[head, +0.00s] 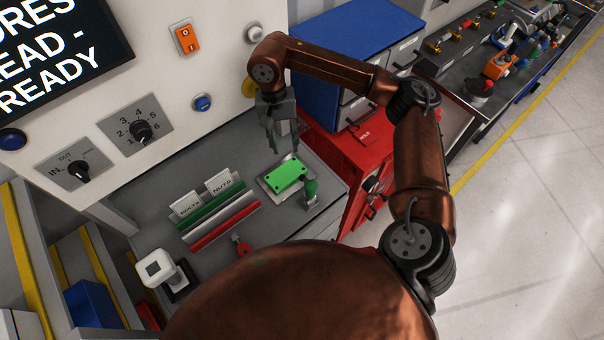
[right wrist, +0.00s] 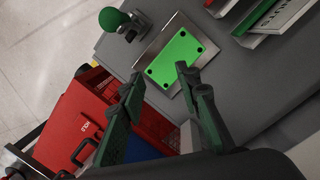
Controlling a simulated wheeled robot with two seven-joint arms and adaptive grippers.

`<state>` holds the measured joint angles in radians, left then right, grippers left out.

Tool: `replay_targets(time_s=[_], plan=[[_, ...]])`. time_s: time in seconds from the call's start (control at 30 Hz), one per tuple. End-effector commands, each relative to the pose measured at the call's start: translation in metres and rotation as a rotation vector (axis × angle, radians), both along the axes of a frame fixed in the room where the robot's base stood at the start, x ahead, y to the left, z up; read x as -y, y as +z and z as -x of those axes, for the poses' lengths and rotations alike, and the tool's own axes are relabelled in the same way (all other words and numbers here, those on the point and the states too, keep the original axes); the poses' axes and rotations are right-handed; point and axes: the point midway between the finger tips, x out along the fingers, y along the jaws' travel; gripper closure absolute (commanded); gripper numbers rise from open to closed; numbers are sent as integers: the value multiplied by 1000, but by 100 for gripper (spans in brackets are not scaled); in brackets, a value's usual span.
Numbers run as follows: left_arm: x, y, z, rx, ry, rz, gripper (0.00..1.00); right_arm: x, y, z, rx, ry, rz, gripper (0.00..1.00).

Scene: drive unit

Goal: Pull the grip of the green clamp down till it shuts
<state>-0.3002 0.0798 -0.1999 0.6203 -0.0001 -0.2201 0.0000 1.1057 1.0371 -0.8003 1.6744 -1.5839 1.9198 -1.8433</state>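The green clamp has a rounded green grip (head: 310,187) on a small grey metal base, at the right side of the grey bench. In the right wrist view the green grip (right wrist: 112,19) is at the upper left and appears to stand up from its base. Beside it a bright green plate (head: 286,177) lies on a metal plate; it also shows in the right wrist view (right wrist: 174,60). My right gripper (head: 282,146) is above the bench behind the green plate, fingers apart and empty, clear of the grip. It also shows in the right wrist view (right wrist: 159,78). My left gripper is out of view.
Green, white and red label racks (head: 217,212) stand left of the clamp. A red clamp-like part (head: 241,247) is nearer me. A red cabinet (head: 345,165) and a blue-topped drawer unit (head: 355,40) adjoin the bench. The control panel wall (head: 215,60) rises behind.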

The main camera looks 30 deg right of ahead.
Motion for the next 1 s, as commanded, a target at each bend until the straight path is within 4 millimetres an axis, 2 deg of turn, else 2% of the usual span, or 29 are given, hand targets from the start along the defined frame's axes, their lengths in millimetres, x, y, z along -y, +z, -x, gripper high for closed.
replay_targets(time_s=[0.1, 0.2, 0.4, 0.47, 0.67, 1.0], plan=[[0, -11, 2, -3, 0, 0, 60, 0, 16, 5, -42, 247, -37, 79], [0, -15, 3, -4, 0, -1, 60, 1, 28, 9, -72, 411, -66, 86], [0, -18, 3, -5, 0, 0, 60, 2, 40, 14, -102, 580, -105, 100], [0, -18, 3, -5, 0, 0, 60, 2, 39, 15, -105, 593, -107, 100], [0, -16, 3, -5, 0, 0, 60, 3, 16, 21, -107, 596, -108, 100], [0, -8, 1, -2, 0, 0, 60, 5, -51, 38, -108, 594, -108, 100]])
